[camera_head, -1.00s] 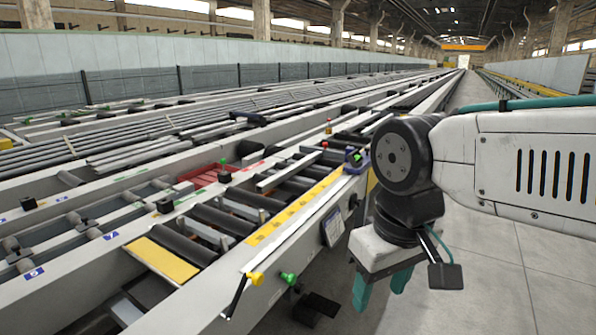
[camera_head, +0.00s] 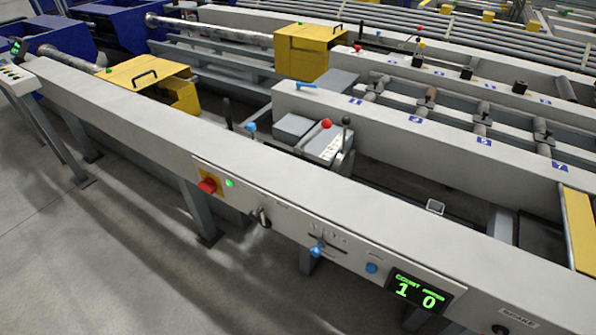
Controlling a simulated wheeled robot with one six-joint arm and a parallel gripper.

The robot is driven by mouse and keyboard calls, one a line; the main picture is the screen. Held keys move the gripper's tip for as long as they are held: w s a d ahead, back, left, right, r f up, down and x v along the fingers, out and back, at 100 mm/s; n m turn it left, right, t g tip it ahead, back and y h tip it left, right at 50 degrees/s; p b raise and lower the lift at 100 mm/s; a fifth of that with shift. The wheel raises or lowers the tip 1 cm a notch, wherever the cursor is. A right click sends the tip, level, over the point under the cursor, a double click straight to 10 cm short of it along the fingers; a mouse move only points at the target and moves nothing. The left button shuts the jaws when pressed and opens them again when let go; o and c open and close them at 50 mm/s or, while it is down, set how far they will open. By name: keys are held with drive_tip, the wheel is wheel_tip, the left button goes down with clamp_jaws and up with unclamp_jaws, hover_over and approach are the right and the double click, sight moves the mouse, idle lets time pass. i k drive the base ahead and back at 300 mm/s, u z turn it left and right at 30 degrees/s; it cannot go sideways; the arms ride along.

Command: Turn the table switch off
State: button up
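A red rotary switch (camera_head: 208,186) on a yellow plate sits on the near side face of the long grey table rail (camera_head: 130,120), left of the picture's middle. A small green lamp (camera_head: 229,183) beside it is lit. A dark lever or knob (camera_head: 261,217) is on the same face to the right; its exact setting is too small to read. I cannot tell from labels which control is the table switch. My gripper is not in view.
Further right on the face are a blue-knobbed lever (camera_head: 317,250), a blue button (camera_head: 372,268) and a green-lit display (camera_head: 419,293) reading 1 and 0. A red-knobbed control box (camera_head: 325,145) stands behind the rail. The floor (camera_head: 120,270) in front is clear.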

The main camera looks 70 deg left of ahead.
sight(210, 186)
drive_tip(key=z, duration=0.15)
drive_tip(key=k, duration=0.15)
drive_tip(key=u, duration=2.95)
drive_tip(key=k, duration=0.65)
drive_tip(key=z, duration=0.75)
drive_tip(key=i, duration=1.2)
drive_tip(key=u, duration=0.65)
drive_tip(key=i, duration=0.45)
drive_tip(key=u, duration=0.4)
